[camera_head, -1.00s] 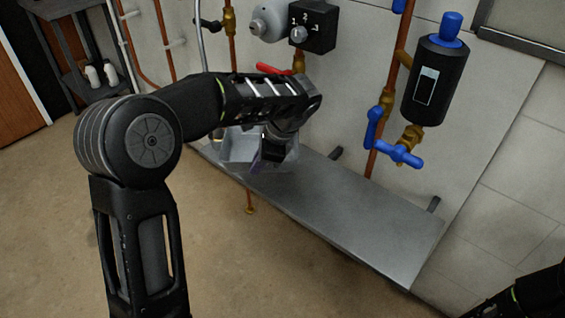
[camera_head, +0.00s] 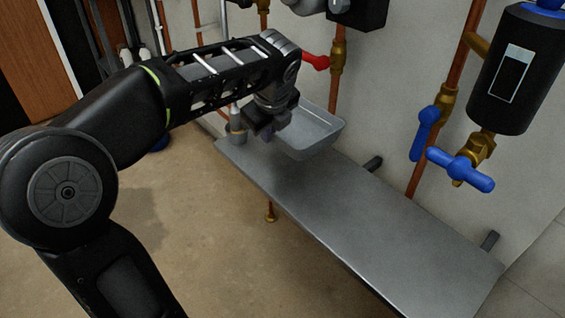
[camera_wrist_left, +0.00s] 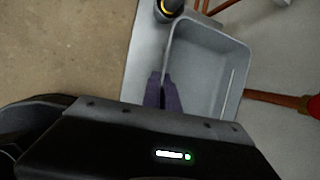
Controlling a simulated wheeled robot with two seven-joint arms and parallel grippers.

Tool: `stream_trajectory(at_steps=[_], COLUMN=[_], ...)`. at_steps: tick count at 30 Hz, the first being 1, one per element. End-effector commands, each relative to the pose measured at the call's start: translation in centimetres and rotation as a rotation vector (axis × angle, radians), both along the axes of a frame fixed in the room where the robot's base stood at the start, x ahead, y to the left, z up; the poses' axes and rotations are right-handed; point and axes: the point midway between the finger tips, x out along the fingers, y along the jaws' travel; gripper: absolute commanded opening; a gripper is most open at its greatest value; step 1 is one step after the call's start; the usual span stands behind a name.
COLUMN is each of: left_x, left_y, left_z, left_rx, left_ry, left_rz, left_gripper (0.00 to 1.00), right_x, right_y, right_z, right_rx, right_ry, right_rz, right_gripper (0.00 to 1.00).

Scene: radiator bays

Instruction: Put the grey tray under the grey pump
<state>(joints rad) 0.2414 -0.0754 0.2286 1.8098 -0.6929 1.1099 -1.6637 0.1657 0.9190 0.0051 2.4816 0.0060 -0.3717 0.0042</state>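The grey tray (camera_head: 318,138) is an open, shallow box above the far left part of the metal shelf, with a dark shadow under it. My left gripper (camera_head: 266,136) is at the tray's left side. In the left wrist view its fingers (camera_wrist_left: 164,94) are close together on the near wall of the tray (camera_wrist_left: 207,72), which looks empty. A light grey rounded body (camera_head: 304,6), probably the grey pump, is cut off by the top edge, beside a black box. My right gripper is not in view.
The metal shelf (camera_head: 385,230) is bare towards the right. A black cylinder (camera_head: 517,75) and blue valve handles (camera_head: 460,168) hang over its right part. A red lever (camera_head: 316,62) is close behind the tray. A small upright fitting (camera_head: 236,126) stands at the shelf's left end.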

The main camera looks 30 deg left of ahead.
Motion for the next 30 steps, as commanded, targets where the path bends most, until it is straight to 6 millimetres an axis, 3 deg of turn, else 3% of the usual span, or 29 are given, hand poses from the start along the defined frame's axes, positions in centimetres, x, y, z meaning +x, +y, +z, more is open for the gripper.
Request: stream_trajectory(at_steps=[1,6,17,25,30], left_x=[0.0,0.0,0.0,0.0,0.0], left_y=[0.0,0.0,0.0,0.0,0.0], left_z=[-1.4,-3.7,-4.0,-8.1,-8.9], left_rx=[-0.001,0.000,0.000,0.000,0.000], left_ry=[0.001,0.000,-0.001,0.001,-0.001], left_rz=[0.000,0.000,0.001,0.000,0.001], left_gripper=[0.00,0.00,0.00,0.00,0.00], right_x=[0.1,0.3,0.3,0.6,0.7], right_y=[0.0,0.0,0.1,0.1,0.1], right_z=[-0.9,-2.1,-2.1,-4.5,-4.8], right_rx=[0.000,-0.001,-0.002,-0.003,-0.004], right_ry=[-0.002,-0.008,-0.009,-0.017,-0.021], right_rz=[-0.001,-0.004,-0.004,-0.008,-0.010], right_gripper=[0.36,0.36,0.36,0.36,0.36])
